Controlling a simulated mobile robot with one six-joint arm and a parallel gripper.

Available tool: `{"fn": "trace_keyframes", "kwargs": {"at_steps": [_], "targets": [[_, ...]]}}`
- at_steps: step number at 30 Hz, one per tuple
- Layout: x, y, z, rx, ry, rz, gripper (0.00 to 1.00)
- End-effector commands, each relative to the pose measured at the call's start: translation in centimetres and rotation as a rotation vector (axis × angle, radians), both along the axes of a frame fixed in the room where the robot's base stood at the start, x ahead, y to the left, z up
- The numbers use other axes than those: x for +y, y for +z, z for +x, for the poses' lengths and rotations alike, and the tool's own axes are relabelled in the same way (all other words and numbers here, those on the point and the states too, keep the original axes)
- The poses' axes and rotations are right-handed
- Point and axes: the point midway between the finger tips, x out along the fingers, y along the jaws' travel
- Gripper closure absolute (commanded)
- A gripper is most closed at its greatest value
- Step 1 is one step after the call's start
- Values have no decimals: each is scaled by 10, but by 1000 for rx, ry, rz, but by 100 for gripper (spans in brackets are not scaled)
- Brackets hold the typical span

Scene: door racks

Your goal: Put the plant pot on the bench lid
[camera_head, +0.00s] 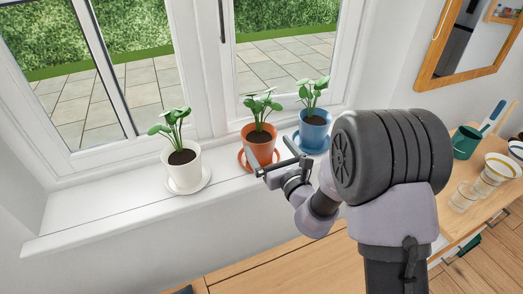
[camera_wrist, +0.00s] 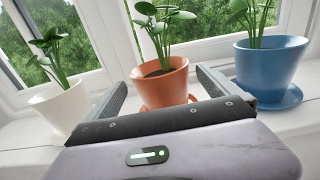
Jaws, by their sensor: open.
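Three potted plants stand on the windowsill, each on a saucer: a white pot (camera_head: 184,170), an orange pot (camera_head: 261,146) and a blue pot (camera_head: 315,130). My gripper (camera_head: 272,155) is open at the front of the orange pot. In the wrist view, the orange pot (camera_wrist: 163,84) shows between and beyond the two spread fingers (camera_wrist: 161,78). The white pot (camera_wrist: 64,108) is left of them and the blue pot (camera_wrist: 268,66) is right. A wooden surface, apparently the bench lid (camera_head: 275,272), lies bare below the sill, partly hidden by my arm.
The windowsill (camera_head: 110,222) is clear left of the white pot. The window frame (camera_head: 205,90) rises close behind the pots. A wood-framed mirror (camera_head: 440,70) hangs above.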

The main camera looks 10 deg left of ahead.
Motion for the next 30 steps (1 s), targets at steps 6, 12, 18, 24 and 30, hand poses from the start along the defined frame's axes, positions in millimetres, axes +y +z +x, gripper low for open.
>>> {"fn": "trace_keyframes", "kwargs": {"at_steps": [6,12,18,24,30], "targets": [[16,-2,20,-1,1,0,0],[40,-9,49,-1,2,-1,0],[46,-7,58,0,1,0,0],[46,-7,58,1,1,-1,20],[46,-7,58,0,2,-1,59]]}}
